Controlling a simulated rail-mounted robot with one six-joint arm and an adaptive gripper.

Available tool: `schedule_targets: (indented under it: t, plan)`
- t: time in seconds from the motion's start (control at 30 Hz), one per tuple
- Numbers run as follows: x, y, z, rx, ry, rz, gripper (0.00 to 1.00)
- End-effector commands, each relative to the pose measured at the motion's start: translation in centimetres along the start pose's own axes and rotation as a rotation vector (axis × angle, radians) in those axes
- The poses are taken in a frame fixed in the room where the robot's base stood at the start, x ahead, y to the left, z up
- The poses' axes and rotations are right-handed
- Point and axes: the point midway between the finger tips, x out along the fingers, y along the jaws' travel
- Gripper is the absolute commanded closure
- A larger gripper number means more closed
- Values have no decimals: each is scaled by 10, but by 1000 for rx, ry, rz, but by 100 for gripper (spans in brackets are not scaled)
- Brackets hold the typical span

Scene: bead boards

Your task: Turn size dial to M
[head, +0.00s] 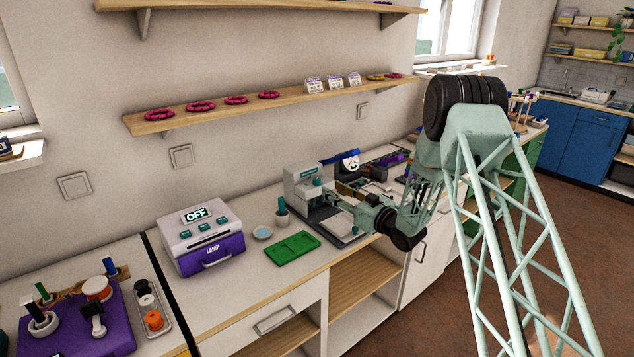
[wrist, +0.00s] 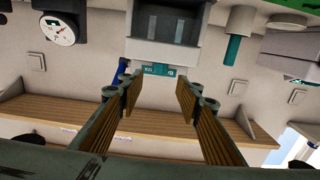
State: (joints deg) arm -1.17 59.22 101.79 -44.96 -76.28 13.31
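A round white dial face (wrist: 60,29) with small marks and a pointer shows at the upper left of the wrist view. In the head view, a white dial face (head: 351,163) stands behind my gripper; its letters are too small to read. My gripper (wrist: 158,92) is open and empty, with its two ribbed fingers apart. The dial lies outside the fingers, apart from them. In the head view my gripper (head: 346,193) is beside a pale machine (head: 303,187), partly hidden by my arm. The machine's teal label (wrist: 158,70) shows beyond the fingers in the wrist view.
A wall shelf (head: 215,112) holds pink rings and small cards. More equipment crowds the counter behind my arm.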

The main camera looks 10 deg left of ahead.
Motion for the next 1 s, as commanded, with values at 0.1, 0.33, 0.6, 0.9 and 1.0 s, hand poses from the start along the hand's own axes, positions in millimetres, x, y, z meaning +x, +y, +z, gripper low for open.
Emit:
schedule_targets:
  t: [0.1, 0.33, 0.6, 0.9, 1.0]
  plan:
    - [16, 0, 1, -2, 1, 0, 68]
    - [47, 0, 0, -2, 1, 0, 68]
    - [81, 0, 0, -1, 2, 0, 68]
    - [102, 0, 0, 0, 1, 1, 68]
    - [104, 0, 0, 0, 1, 1, 68]
